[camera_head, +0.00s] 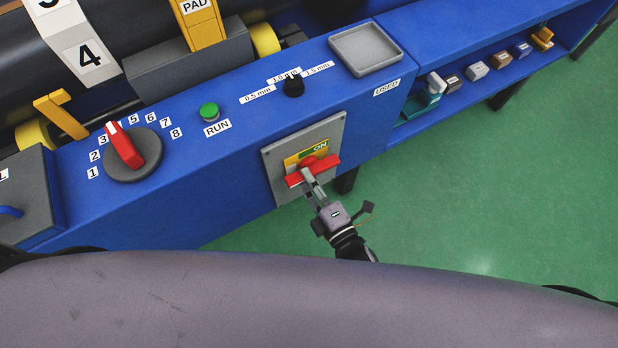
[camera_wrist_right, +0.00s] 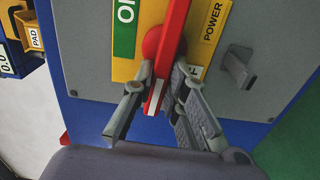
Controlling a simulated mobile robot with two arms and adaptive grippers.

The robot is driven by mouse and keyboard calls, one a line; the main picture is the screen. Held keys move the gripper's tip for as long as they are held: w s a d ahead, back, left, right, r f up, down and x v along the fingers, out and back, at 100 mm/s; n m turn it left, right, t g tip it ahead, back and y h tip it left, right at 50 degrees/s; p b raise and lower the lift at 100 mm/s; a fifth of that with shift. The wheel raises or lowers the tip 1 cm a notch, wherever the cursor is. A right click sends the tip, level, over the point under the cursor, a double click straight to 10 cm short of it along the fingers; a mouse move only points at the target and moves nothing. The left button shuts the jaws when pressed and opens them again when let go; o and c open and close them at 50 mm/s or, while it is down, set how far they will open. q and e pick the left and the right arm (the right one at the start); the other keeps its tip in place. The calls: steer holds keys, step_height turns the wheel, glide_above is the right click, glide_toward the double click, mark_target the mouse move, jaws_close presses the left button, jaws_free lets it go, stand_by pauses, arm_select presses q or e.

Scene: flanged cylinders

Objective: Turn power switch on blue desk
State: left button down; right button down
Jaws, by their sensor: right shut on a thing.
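The power switch is a red handle (camera_head: 328,163) on a yellow plate, set on a grey panel (camera_head: 329,129) on the front of the blue desk (camera_head: 237,182). In the head view the handle lies crosswise, its right end slightly higher, below the green ON label (camera_head: 314,148). My left gripper is not in view.
On the desk are a red selector knob (camera_head: 124,147), a green RUN button (camera_head: 209,111), a small black knob (camera_head: 293,86) and an empty grey tray (camera_head: 366,47). A blue shelf (camera_head: 460,97) at right holds several small blocks. The green floor is clear. A grey latch (camera_wrist_right: 240,67) juts from the panel.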

steer(key=shift+f+n, duration=0.15)
steer(key=shift+n, duration=0.25)
steer(key=c, duration=1.6)
jaws_free()
steer(key=shift+s, duration=0.1)
steer(key=v, duration=1.2)
